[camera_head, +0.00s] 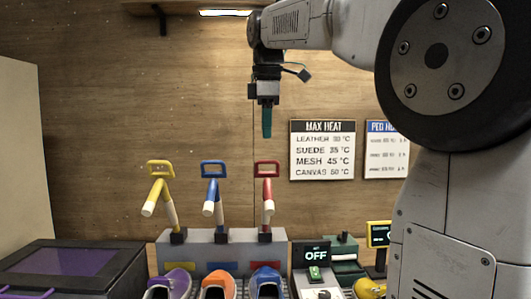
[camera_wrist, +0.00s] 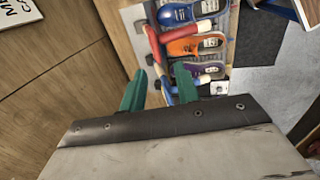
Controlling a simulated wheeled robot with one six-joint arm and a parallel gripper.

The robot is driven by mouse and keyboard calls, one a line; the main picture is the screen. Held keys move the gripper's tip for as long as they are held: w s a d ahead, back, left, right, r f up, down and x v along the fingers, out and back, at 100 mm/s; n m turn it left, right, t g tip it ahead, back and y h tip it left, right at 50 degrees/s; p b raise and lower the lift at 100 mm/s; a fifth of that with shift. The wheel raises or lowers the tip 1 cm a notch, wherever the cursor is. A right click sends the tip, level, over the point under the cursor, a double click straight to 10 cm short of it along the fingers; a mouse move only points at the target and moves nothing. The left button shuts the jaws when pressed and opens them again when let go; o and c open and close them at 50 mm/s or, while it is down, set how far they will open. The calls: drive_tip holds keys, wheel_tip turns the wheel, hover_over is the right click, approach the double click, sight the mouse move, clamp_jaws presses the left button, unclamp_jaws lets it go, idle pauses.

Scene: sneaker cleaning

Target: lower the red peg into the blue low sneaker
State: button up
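The red peg (camera_head: 267,191) stands in the grey rack behind the shoes, with a square red loop handle on top and a pale tip angled forward. It also shows in the wrist view (camera_wrist: 154,42). The blue low sneaker (camera_head: 265,276) sits in front of the rack below the red peg, its opening facing up; its lower part is cut off by the frame. It also shows at the top of the wrist view (camera_wrist: 178,14). My gripper (camera_head: 266,136) hangs high above the red peg, pointing down. In the wrist view its teal fingers (camera_wrist: 160,90) are apart with nothing between them.
A blue peg (camera_head: 212,190) and a yellow peg (camera_head: 159,190) stand left of the red one. Orange (camera_head: 217,283) and purple (camera_head: 176,280) sneakers sit left of the blue one. A dark box (camera_head: 70,262) is at left; a device reading OFF (camera_head: 316,256) is at right.

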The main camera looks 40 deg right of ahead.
drive_tip(key=x, duration=0.7)
drive_tip(key=shift+w+d+f, duration=0.15)
drive_tip(key=shift+w+d, duration=0.05)
drive_tip(key=shift+w, duration=0.05)
clamp_jaws()
